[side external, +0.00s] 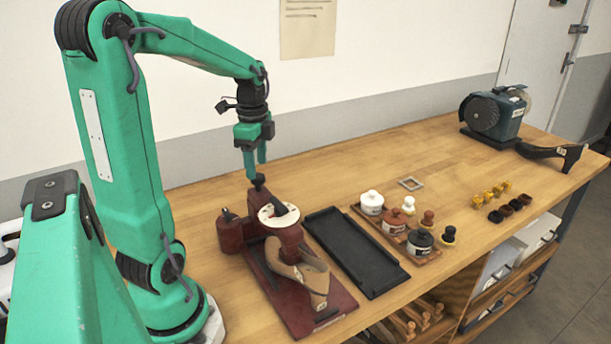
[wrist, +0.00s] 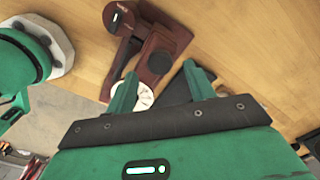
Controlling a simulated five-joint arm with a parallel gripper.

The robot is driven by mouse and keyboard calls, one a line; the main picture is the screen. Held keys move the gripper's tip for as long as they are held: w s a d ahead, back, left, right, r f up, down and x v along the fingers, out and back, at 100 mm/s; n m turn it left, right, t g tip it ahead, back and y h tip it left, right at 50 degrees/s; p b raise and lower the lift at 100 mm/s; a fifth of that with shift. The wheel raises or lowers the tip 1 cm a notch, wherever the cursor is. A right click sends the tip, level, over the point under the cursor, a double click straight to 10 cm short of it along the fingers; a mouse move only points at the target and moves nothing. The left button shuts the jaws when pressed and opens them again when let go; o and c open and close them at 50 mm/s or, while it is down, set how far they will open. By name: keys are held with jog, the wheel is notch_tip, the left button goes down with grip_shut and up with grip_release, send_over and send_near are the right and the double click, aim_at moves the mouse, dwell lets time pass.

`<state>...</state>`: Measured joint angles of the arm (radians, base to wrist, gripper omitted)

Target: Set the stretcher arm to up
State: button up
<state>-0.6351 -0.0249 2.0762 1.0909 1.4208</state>
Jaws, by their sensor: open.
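The stretcher (side external: 292,248) is a dark red device on a flat base, holding a tan shoe (side external: 312,275). It has a round white plate (side external: 268,218) with a dark bar-shaped arm (side external: 286,211) across it, slanting up to the left. A black knob (side external: 258,181) stands at the upper left of the plate; whether it joins the bar I cannot tell. My gripper (side external: 256,160) is open and empty, pointing down just above the knob. In the wrist view, my fingers (wrist: 160,85) partly cover the red stretcher (wrist: 158,55) and white plate (wrist: 145,95).
A black tray (side external: 352,252) lies right of the stretcher. The table behind is mostly clear.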

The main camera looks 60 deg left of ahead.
jog(key=shift+f, duration=1.55)
jog(key=shift+c, duration=0.4)
jog(key=shift+r, duration=0.15)
grip_shut()
